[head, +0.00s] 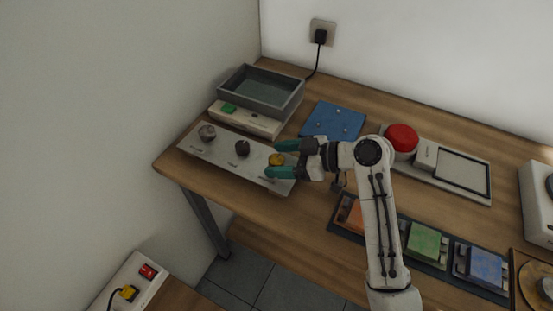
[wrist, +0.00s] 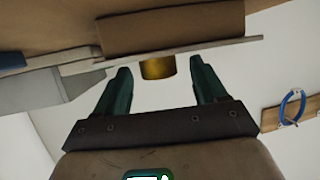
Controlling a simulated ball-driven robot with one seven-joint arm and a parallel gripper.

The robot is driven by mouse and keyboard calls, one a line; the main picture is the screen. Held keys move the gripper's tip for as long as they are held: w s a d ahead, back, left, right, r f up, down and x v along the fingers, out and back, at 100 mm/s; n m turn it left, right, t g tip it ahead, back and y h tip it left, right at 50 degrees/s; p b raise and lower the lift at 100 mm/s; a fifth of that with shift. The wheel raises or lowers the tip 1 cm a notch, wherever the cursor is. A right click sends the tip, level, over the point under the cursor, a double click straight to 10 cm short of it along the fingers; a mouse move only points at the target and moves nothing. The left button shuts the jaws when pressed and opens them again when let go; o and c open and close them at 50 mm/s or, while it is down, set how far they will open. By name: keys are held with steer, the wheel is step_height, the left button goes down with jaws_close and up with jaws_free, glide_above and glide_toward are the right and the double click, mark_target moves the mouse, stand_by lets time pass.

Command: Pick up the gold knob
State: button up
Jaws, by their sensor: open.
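The gold knob (head: 276,159) sits at the right end of a pale plate (head: 215,158) on the wooden table. In the wrist view the knob (wrist: 158,68) is a short gold cylinder against the plate, beyond the fingertips and between their lines. My gripper (head: 277,159) is open, its two green fingers on either side of the knob in the head view. In the wrist view the fingers (wrist: 158,75) are apart with nothing between them but the knob just ahead. I cannot tell whether either finger touches it.
Behind are a grey tray (head: 262,88) on a scale-like base (head: 243,118) and a blue board (head: 333,120). A red button (head: 402,138) and coloured blocks (head: 424,242) lie right.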

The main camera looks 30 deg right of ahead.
steer(key=c, duration=1.1)
steer(key=shift+r, duration=0.1)
